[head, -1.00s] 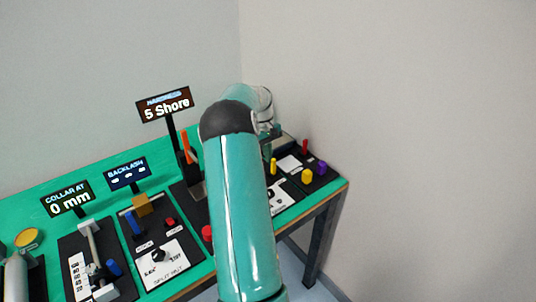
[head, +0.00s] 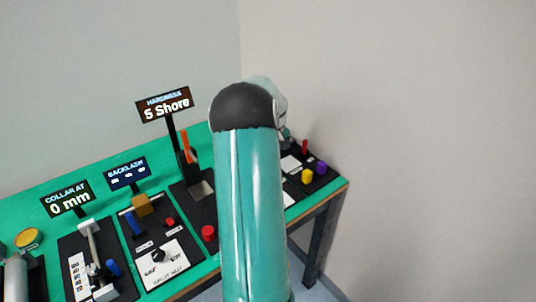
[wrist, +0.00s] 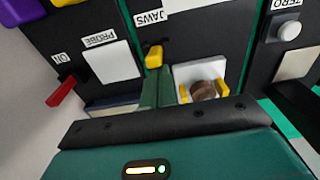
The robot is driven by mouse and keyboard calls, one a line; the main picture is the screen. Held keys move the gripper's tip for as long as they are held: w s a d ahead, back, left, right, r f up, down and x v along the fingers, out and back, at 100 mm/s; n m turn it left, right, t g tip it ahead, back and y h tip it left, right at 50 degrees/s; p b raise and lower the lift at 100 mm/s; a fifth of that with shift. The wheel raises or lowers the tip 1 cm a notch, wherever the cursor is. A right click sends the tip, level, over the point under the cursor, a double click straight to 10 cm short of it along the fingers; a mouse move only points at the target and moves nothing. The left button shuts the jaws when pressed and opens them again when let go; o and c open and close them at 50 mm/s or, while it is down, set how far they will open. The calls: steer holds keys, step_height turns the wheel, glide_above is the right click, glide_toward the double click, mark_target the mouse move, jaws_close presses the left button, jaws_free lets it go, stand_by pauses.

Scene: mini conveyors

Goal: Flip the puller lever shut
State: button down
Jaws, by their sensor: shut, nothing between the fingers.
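A short yellow lever (wrist: 154,56) stands beside the JAWS label (wrist: 152,17) in the wrist view; I take it for the puller lever. Next to it, yellow jaws (wrist: 183,92) flank a brown cylinder (wrist: 204,90) on a white plate. My gripper (wrist: 158,72) appears shut and empty, its green fingers reaching up from the dark wrist bar towards the lever's base. I cannot tell whether the fingertips touch the lever. In the head view my arm hides the gripper and the lever.
A red lever (wrist: 61,90) marked ON and a white PROBE plate (wrist: 111,62) lie to the left. A grey ZERO button (wrist: 289,31) is at right. In the head view, purple (head: 320,167) and yellow (head: 307,177) knobs stand near the green table's right edge.

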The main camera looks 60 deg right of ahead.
steer(key=shift+s+a+t+h, duration=0.25)
steer(key=shift+s+t+h, duration=0.1)
steer(key=shift+s+t, duration=0.2)
steer(key=shift+s+a+t+h, duration=0.2)
steer(key=shift+s+t+h, duration=0.2)
steer(key=shift+t, duration=0.25)
steer(key=shift+s+a+f, duration=0.25)
steer(key=shift+s, duration=0.2)
steer(key=shift+w, duration=0.15)
steer(key=shift+w+d+f, duration=0.3)
steer(key=shift+w+d, duration=0.05)
steer(key=shift+w, duration=0.2)
